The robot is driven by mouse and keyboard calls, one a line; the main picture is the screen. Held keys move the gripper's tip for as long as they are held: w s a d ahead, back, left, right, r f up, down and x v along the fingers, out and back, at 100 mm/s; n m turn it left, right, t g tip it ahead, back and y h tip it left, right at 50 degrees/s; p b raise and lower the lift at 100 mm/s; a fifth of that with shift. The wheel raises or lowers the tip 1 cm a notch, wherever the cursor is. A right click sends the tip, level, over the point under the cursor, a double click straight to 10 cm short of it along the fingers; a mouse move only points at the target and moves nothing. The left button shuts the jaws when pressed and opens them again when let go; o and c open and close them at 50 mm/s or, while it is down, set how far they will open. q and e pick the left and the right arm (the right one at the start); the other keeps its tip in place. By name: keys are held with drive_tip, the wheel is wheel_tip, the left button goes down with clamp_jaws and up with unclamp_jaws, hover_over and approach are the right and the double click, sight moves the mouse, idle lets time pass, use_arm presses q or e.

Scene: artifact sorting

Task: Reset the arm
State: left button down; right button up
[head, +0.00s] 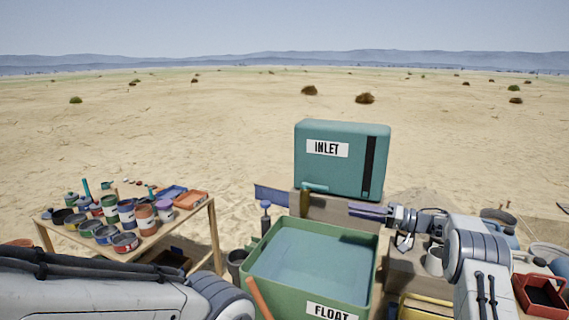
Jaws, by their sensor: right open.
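My right arm comes in from the lower right and points left. Its gripper (356,211) is open, and I see nothing held between the fingers. It hangs above the back right rim of the green tank labelled FLOAT (262,289), in front of the teal box labelled INLET (335,178). My left arm lies across the bottom left of the picture, and its gripper is out of view.
A wooden table (150,252) at the left carries several paint cans (127,212) and trays (190,200). The tank holds pale water. Open desert lies behind.

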drive_tip(key=w+a+r+m+t+h, duration=0.1)
drive_tip(key=w+a+r+t+h, duration=0.4)
drive_tip(key=a+r, duration=0.4)
drive_tip(key=s+a+r+m+t+h, duration=0.1)
drive_tip(key=s+a+r+t+h, duration=0.15)
drive_tip(key=a+h, duration=0.4)
drive_tip(key=s+f+n+g+h, duration=0.1)
drive_tip(key=s+f+g, duration=0.3)
drive_tip(key=s, duration=1.3)
drive_tip(key=s+a+f+n+g+h+p, duration=0.1)
drive_tip(key=s+f+g, duration=0.4)
drive_tip(key=s, duration=1.2)
drive_tip(key=s+f+n+g+h, duration=0.2)
drive_tip(key=s+f+n+g, duration=0.2)
drive_tip(key=s, duration=1.3)
drive_tip(key=shift+a+f+n+g+p, duration=0.15)
drive_tip(key=shift+f+n+g+p, duration=0.2)
drive_tip(key=shift+f+g, duration=0.4)
drive_tip(key=shift+r, duration=0.15)
